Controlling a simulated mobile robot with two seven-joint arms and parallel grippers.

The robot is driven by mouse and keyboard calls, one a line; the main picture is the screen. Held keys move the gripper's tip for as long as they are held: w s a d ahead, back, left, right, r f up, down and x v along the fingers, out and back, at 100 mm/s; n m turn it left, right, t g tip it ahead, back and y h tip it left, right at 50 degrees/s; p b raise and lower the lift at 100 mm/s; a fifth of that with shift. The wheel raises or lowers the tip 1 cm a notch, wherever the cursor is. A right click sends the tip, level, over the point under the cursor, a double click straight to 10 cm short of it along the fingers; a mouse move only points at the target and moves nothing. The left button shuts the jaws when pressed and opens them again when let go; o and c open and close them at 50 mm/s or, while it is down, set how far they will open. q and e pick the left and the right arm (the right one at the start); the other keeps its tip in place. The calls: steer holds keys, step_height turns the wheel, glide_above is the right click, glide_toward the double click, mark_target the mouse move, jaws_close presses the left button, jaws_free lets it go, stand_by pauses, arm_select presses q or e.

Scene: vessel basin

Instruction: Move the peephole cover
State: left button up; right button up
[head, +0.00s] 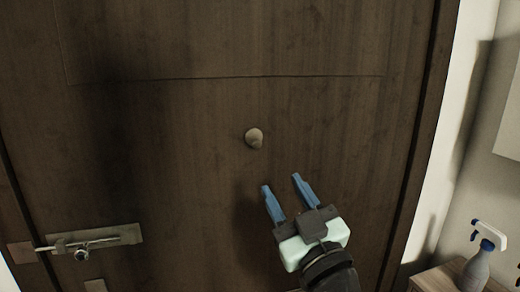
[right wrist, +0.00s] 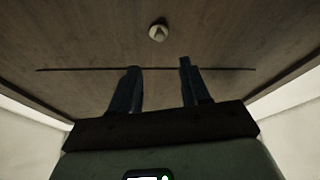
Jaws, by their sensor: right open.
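The peephole cover (head: 254,138) is a small round pale knob on the dark wooden door (head: 180,120). In the right wrist view the cover (right wrist: 158,32) sits at the top middle, beyond the fingertips, with a darker mark on its face. My right gripper (head: 282,183) is open and empty, below and slightly right of the cover in the head view, apart from it. Its two blue fingers also show in the right wrist view (right wrist: 160,66), pointing toward the door. My left gripper is not in view.
At the lower right, a spray bottle (head: 480,262) stands beside a wooden cabinet top (head: 437,278). The door around the cover is clear.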

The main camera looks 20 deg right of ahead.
mark_target(258, 146)
steer(key=p+x, duration=0.2)
steer(key=x, duration=0.8)
steer(key=shift+w+p, duration=0.1)
steer(key=shift+p, duration=0.25)
steer(key=shift+w, duration=0.5)
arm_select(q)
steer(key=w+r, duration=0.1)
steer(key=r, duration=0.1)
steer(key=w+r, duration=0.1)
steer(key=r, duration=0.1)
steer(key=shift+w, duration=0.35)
arm_select(e)
jaws_close()
